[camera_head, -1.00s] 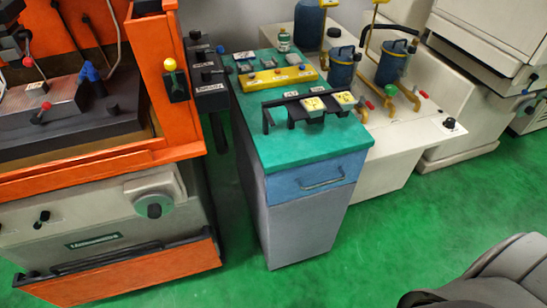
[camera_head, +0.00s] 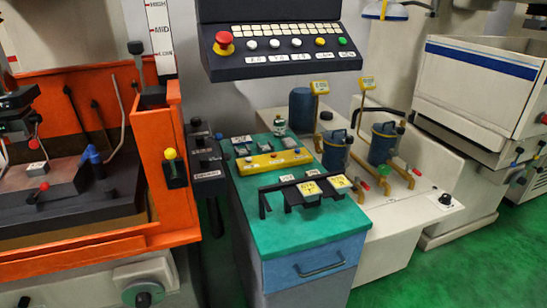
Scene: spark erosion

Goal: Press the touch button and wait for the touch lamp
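A dark control panel (camera_head: 285,68) hangs at the top centre, above the teal cabinet. It carries a red mushroom button (camera_head: 224,38) on a yellow collar, several white buttons such as the middle one (camera_head: 275,43), a yellow button (camera_head: 320,41) and a green button (camera_head: 342,42). White labels sit under the buttons, too small to read, so I cannot tell which is the touch button. No lit lamp can be made out. The black housing (camera_head: 268,10) above the panel is cut off by the picture's top edge. Neither of my grippers is in view.
The teal-topped cabinet (camera_head: 290,235) holds a yellow block (camera_head: 272,160) and a black rack (camera_head: 305,190). An orange machine (camera_head: 152,215) stands left. A cream unit (camera_head: 425,215) with blue canisters stands right. Green floor (camera_head: 400,282) shows at the lower right.

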